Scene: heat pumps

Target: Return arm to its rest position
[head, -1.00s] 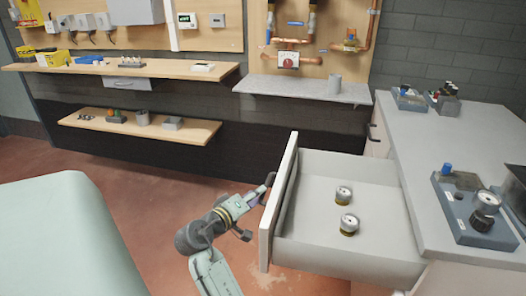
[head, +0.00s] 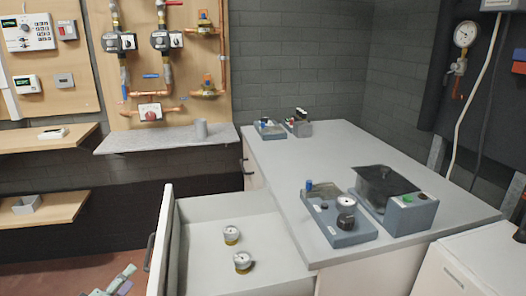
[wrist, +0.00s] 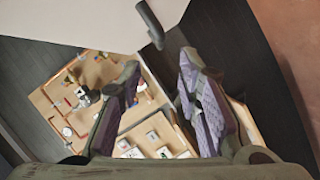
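My arm's end shows only in part at the bottom left edge of the head view, left of the open drawer (head: 205,262). In the wrist view my gripper (wrist: 160,72) has its two purple-padded fingers spread apart, with nothing held between them. The dark drawer handle (wrist: 150,22) lies just beyond the fingertips, apart from them, on the pale drawer front (wrist: 85,18). The same handle also shows in the head view (head: 149,251). Most of my arm is out of view.
Two pressure gauges, one farther back (head: 231,235) and one nearer (head: 243,262), stand in the drawer. The grey counter (head: 320,160) carries several devices, including a blue unit with a gauge (head: 340,218). Shelves and a pipe board (head: 140,80) are on the back wall.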

